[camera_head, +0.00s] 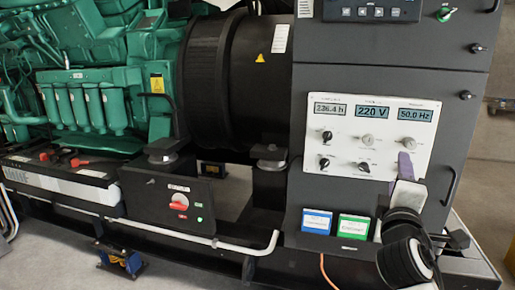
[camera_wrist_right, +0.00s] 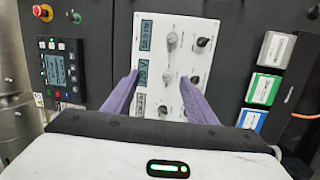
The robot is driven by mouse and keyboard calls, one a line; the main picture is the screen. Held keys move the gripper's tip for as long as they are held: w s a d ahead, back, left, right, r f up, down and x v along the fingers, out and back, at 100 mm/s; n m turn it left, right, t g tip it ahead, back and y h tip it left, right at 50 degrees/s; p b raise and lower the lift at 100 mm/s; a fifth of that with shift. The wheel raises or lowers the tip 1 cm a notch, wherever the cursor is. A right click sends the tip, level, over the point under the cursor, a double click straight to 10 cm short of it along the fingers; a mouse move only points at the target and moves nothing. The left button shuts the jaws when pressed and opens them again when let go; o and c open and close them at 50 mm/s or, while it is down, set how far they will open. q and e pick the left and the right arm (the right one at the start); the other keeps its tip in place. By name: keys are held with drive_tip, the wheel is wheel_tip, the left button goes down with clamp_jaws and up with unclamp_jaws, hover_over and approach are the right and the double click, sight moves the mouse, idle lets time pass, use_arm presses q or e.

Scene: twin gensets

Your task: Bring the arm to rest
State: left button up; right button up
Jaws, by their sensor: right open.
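My right arm comes in at the lower right of the head view. My right gripper (camera_head: 406,163) has purple fingers and stands in front of the lower right corner of a white instrument panel (camera_head: 340,140). In the right wrist view the gripper (camera_wrist_right: 158,76) is open, with its two fingers apart and nothing between them. The panel (camera_wrist_right: 207,60) shows behind and between the fingers, with knobs and displays. I cannot tell the exact gap between fingertips and panel. My left gripper is not in view.
A dark cabinet (camera_head: 390,72) carries the panel. Blue (camera_head: 316,222) and green (camera_head: 353,227) boxes sit in a low holder left of my right arm. A control box with a red switch (camera_head: 179,202) and a green engine (camera_head: 95,60) stand further left.

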drive_tip(key=s+d+r+n+h, duration=0.1)
drive_tip(key=d+r, duration=0.1)
drive_tip(key=d, duration=0.4)
drive_tip(key=s+d+r+n+h, duration=0.1)
drive_tip(key=d+r+n+h, duration=0.15)
drive_tip(key=d, duration=0.35)
drive_tip(key=s+a+f+g+y, duration=0.1)
drive_tip(key=a+f+y, duration=0.15)
drive_tip(key=f, duration=0.75)
drive_tip(key=s+a+f+y, duration=0.1)
drive_tip(key=f+y, duration=0.2)
drive_tip(key=f, duration=0.6)
drive_tip(key=s+a+f+m+g+y, duration=0.25)
drive_tip(key=s+f, duration=0.35)
drive_tip(key=f, duration=0.4)
drive_tip(key=s+a+f+m+g+y, duration=0.1)
drive_tip(key=s+a+f+g+y, duration=0.3)
drive_tip(key=f, duration=0.7)
drive_tip(key=s+a+f+m+g+y, duration=0.1)
drive_tip(key=s+a+f+m, duration=0.15)
drive_tip(key=s+f, duration=0.6)
drive_tip(key=s+a+f+m+g, duration=0.1)
drive_tip(key=s+f+m+g, duration=0.3)
drive_tip(key=s, duration=0.8)
drive_tip(key=a+m+t+y, duration=0.1)
drive_tip(key=a+m+t, duration=0.2)
drive_tip(key=a, duration=0.9)
drive_tip(key=shift+a+m, duration=0.3)
drive_tip(key=shift+m, duration=0.15)
